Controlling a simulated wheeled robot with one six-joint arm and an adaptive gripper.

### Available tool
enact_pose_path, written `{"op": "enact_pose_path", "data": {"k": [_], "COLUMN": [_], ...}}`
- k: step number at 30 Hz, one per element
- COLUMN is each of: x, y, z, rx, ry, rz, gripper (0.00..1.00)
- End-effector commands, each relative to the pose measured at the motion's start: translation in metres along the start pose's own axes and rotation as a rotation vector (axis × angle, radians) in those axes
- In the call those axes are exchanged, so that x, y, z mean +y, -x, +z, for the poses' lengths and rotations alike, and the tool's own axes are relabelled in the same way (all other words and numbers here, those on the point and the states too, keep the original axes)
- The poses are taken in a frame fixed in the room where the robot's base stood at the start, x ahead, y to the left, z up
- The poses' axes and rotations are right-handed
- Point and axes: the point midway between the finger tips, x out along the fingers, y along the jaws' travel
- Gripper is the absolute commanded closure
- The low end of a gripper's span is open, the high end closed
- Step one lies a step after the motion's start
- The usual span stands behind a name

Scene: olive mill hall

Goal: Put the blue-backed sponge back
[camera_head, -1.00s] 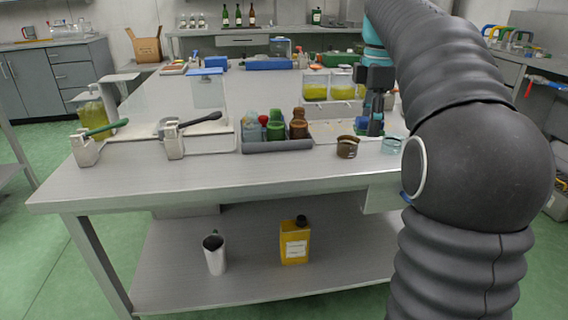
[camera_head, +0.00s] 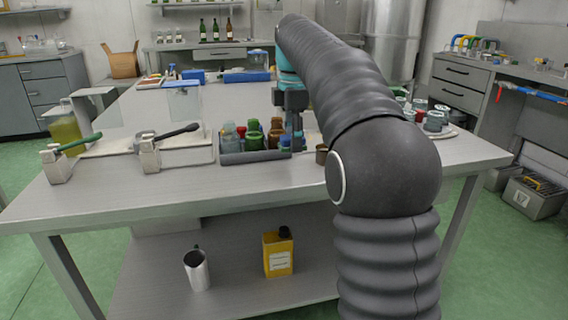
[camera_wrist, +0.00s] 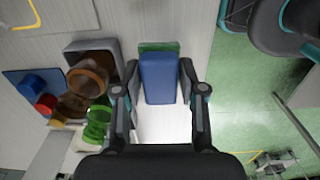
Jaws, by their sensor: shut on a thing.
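In the wrist view the sponge (camera_wrist: 159,78) is a blue block with a green layer showing at its far edge. My gripper (camera_wrist: 159,70) is shut on it, one finger along each side. The sponge is held over the pale worktop, near the table edge beside the green floor. In the head view my gripper (camera_head: 292,122) hangs just behind the right end of the grey caddy (camera_head: 256,157). The sponge cannot be made out clearly there.
The caddy holds several bottles and jars, close left of my gripper in the wrist view. A brown cup (camera_head: 321,153) stands right of the caddy, partly behind my arm. Lever-handled clamps (camera_head: 150,155) stand to the left. The front worktop strip is clear.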

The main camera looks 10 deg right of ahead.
Motion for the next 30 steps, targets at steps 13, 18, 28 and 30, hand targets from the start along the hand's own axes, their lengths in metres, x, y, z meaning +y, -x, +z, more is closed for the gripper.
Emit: {"op": "enact_pose_path", "data": {"k": [13, 18, 28, 30], "x": [-0.001, 0.0, 0.0, 0.0], "y": [-0.038, -0.053, -0.055, -0.057], "z": [-0.022, -0.022, -0.022, -0.022], "rx": [0.0, 0.0, 0.0, 0.0], "ry": [-0.001, -0.001, -0.001, -0.001], "rz": [-0.001, 0.001, 0.001, 0.0], "gripper": [0.97, 0.97, 0.97, 0.97]}}
